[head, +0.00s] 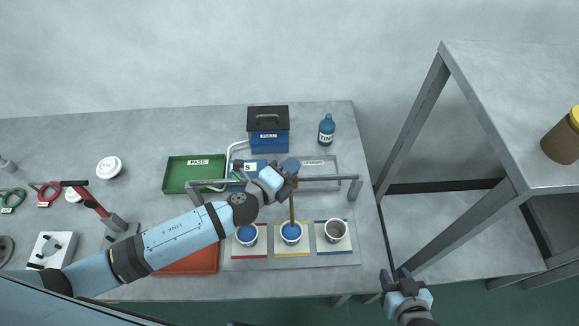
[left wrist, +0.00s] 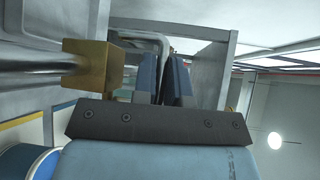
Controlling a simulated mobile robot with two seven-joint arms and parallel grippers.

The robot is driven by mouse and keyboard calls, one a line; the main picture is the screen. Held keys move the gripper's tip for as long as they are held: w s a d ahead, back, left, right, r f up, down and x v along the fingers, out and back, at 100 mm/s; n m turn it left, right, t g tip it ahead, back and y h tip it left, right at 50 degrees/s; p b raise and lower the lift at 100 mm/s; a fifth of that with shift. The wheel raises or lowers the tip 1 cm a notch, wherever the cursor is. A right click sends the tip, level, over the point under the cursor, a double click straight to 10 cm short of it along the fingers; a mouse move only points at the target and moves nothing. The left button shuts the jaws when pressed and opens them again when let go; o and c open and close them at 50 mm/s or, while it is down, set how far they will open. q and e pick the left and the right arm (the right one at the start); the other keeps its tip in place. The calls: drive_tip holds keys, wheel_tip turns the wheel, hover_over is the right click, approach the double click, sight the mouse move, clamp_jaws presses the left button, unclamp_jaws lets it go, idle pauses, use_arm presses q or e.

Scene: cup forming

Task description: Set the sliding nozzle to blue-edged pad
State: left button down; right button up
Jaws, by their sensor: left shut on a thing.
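The sliding nozzle (head: 293,208) is a brass tube hanging from a grey rail (head: 330,180). Its tip is over the cup on the yellow-edged pad (head: 277,250). The blue-edged pad (head: 346,249) is to its right, holding a cup (head: 335,230) with a grey-brown inside. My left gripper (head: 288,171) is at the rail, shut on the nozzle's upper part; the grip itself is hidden. The left wrist view shows its blue fingers (left wrist: 163,80) close together beside a brass block (left wrist: 96,66) on metal rods. My right gripper (head: 396,276) is open and empty, off the table's right edge.
A red-edged pad (head: 236,254) with a blue-filled cup (head: 247,234) is at left. Behind the rail are a green PASS tray (head: 180,178), a blue toolbox (head: 268,140) and a TINT bottle (head: 326,130). A grey shelf (head: 500,90) stands at right.

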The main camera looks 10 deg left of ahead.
use_arm(q)
drive_tip(key=w+d, duration=0.1)
drive_tip(key=d, duration=0.2)
drive_tip(key=w+d, duration=0.1)
drive_tip(key=d, duration=0.3)
drive_tip(key=w+d, duration=0.1)
drive_tip(key=d, duration=0.2)
drive_tip(key=shift+d, duration=0.4)
use_arm(e)
drive_tip(key=shift+f, duration=0.1)
use_arm(q)
drive_tip(key=shift+d, duration=0.25)
use_arm(e)
drive_tip(key=shift+a, duration=0.1)
use_arm(q)
drive_tip(key=c, duration=1.2)
unclamp_jaws()
drive_tip(key=shift+o, duration=0.2)
drive_tip(key=shift+d, duration=0.1)
